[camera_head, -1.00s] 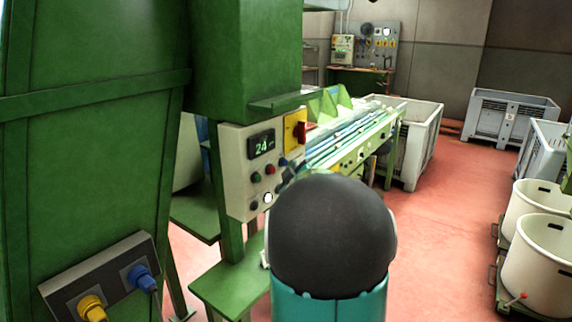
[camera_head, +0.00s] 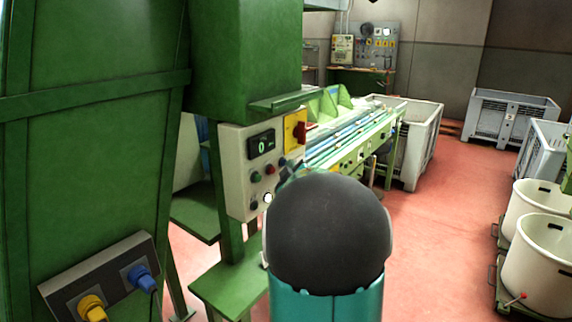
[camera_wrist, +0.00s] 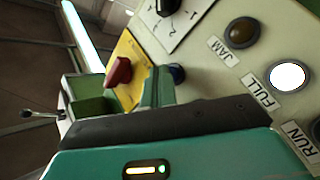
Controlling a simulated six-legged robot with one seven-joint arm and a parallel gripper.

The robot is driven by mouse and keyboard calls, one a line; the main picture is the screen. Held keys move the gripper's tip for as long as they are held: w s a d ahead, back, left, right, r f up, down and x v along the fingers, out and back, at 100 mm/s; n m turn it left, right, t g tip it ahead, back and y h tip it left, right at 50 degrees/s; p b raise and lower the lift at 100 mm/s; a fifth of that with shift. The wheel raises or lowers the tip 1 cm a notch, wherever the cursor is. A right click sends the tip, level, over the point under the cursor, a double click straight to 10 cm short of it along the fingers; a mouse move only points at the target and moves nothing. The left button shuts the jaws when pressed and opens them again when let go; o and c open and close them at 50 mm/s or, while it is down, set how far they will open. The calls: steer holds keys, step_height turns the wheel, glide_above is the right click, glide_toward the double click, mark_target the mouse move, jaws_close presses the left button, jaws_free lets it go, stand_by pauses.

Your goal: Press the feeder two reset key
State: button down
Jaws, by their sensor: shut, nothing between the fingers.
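The pale control panel (camera_head: 234,170) stands on the green machine, left of my dark arm link. Its display (camera_head: 261,144) reads 0. It carries a green button (camera_head: 256,177), a red button (camera_head: 269,169) and a lit white lamp (camera_head: 267,197). In the wrist view, my gripper (camera_wrist: 158,85) is shut and empty, its tips close beside a blue button (camera_wrist: 177,73) on the panel. I cannot tell whether they touch. No reset label is readable, and my arm partly hides the panel's lower right in the head view.
A red switch on a yellow plate (camera_wrist: 118,71) is near my fingers, with a black rotary knob (camera_wrist: 167,6) nearby. Lamps labelled JAM (camera_wrist: 242,32) and FULL (camera_wrist: 289,76) are at the right. A conveyor (camera_head: 350,140) extends behind the panel. Red floor (camera_head: 440,220) is open to the right.

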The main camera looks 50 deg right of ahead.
stand_by(0.4)
steer(key=shift+s, duration=0.8)
steer(key=shift+s+d, duration=0.15)
steer(key=shift+s, duration=1.1)
steer(key=shift+s+d, duration=0.1)
steer(key=shift+s, duration=1.15)
